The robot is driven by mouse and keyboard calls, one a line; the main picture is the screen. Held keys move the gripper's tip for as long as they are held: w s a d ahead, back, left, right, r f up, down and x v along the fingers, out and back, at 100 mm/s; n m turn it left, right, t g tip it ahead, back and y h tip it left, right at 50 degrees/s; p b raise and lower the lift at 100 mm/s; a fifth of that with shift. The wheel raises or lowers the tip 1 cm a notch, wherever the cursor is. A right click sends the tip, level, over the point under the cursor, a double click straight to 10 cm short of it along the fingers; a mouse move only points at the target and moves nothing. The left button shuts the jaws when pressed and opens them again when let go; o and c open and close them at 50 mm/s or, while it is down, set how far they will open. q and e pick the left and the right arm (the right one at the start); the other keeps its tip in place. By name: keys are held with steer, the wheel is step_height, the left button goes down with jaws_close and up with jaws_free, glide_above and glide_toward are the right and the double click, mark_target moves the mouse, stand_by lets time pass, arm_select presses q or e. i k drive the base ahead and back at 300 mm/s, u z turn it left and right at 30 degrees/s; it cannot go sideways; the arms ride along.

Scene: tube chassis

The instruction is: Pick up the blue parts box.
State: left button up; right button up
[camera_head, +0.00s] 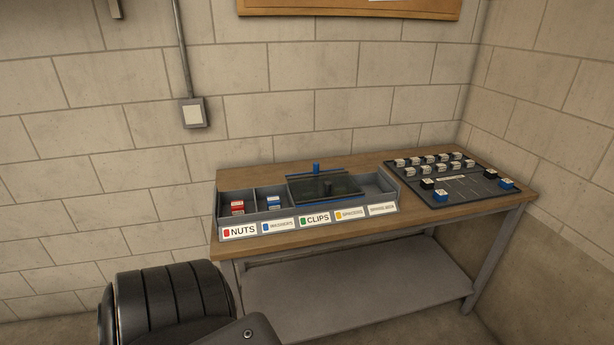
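A small blue box (274,203) with a pale label sits in the second compartment from the left of a grey divided tray (222,204) on the bench. The compartment's front label is blue-marked but too small to read surely. A small red box (237,207) sits in the leftmost compartment, behind the "NUTS" label. A dark see-through lid or panel (310,190) with a dark knob and blue edging covers the middle compartments, so what is under it is hidden. Neither gripper shows; only a black ribbed part of my arm is in view at the lower left.
The tray stands on a wooden-topped bench (420,218) with a grey lower shelf (350,285). A small blue upright piece (316,168) rises behind the lid. A dark board (462,177) with several white, black and blue blocks lies at right. Block walls stand close behind.

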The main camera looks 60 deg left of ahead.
mark_target(274, 202)
steer(key=i, duration=2.8)
steer(key=u, duration=2.9)
